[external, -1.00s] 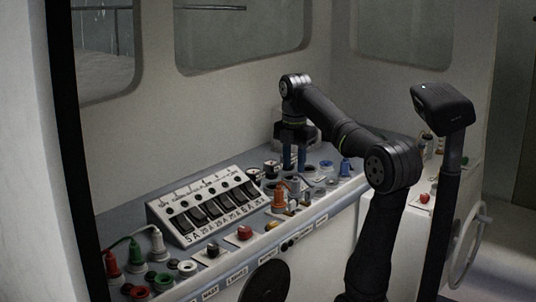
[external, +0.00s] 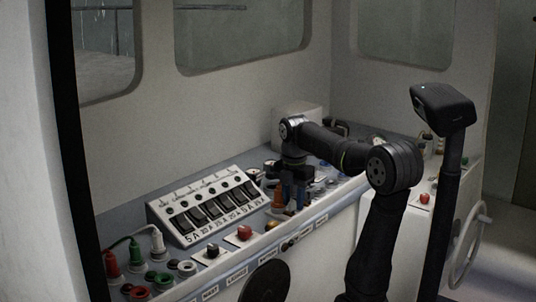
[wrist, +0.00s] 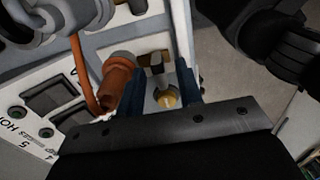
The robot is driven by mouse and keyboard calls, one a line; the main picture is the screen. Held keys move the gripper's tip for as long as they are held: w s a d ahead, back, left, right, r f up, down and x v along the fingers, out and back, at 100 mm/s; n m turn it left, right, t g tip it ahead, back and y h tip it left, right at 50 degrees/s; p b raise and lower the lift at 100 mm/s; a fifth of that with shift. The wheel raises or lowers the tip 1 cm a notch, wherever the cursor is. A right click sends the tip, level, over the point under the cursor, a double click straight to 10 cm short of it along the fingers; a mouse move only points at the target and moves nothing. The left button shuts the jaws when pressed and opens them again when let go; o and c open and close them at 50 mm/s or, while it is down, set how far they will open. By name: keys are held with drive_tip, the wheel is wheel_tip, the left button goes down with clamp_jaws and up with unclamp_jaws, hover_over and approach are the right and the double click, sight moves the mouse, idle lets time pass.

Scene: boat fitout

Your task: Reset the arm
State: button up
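My gripper (external: 291,198) points down over the console's right half, low among the fittings. Its two blue fingers also show in the wrist view (wrist: 160,92), spread apart.
A breaker panel (external: 208,208) with a row of black rocker switches stands left of my gripper. Red (external: 244,232) and black push buttons line the front. Green, red and white plugs stand at the far left. A dark post with a boxy head (external: 443,106) rises at right.

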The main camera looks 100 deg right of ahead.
drive_tip(key=shift+r, duration=0.1)
wheel_tip(320, 180, up, 17)
wheel_tip(320, 180, down, 17)
drive_tip(key=shift+r, duration=0.15)
drive_tip(key=shift+f+m, duration=0.3)
drive_tip(key=m, duration=0.4)
drive_tip(key=shift+m, duration=0.3)
drive_tip(key=m, duration=0.5)
drive_tip(key=shift+r, duration=0.1)
drive_tip(key=m, duration=0.7)
drive_tip(key=shift+m, duration=0.3)
